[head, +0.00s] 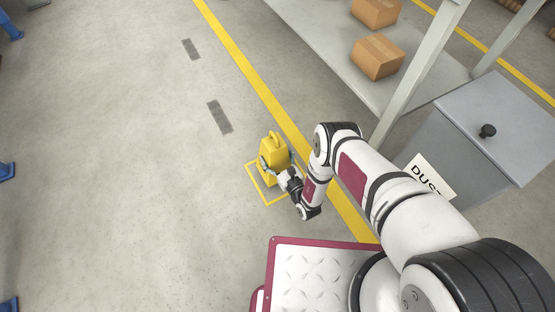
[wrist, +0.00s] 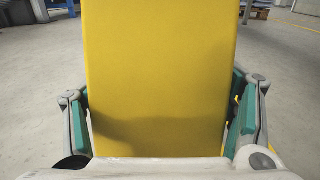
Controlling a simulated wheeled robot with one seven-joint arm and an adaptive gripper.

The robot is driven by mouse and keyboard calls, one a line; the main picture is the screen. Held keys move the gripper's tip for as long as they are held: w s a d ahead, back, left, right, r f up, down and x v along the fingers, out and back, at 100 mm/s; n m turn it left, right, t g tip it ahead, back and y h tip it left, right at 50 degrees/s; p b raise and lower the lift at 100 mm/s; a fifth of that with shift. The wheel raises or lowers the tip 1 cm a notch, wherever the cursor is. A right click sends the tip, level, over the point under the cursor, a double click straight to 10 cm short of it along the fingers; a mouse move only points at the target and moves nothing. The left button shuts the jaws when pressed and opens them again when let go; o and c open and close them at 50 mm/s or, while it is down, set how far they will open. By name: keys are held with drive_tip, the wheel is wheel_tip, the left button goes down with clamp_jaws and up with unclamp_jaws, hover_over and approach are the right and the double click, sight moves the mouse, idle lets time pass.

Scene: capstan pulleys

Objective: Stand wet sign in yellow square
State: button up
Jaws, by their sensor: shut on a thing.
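The yellow wet sign (head: 272,157) is upright at the yellow square (head: 268,203) marked on the floor. My gripper (head: 277,166) is around its sides, with a finger showing on each side. In the wrist view the sign's plain yellow face (wrist: 158,70) fills the middle, between the teal finger pads of my gripper (wrist: 160,110). The sign hides the far part of the square's outline. I cannot tell whether its base touches the floor.
A yellow floor line (head: 245,65) runs diagonally just right of the square. A grey bin labelled DUST (head: 475,150) and a shelf (head: 345,65) with cardboard boxes (head: 378,56) stand on the right. The floor to the left is open, with dark patches (head: 219,117).

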drive_tip(key=shift+w+d+f+b, duration=0.1)
drive_tip(key=shift+d+f+b, duration=0.15)
drive_tip(key=shift+f+b, duration=0.55)
drive_tip(key=shift+w+d+f+b, duration=0.1)
drive_tip(key=shift+d+f+b, duration=0.15)
drive_tip(key=shift+f+b, duration=0.5)
drive_tip(key=shift+f+p, duration=0.15)
drive_tip(key=shift+p, duration=0.15)
drive_tip(key=o, duration=1.5)
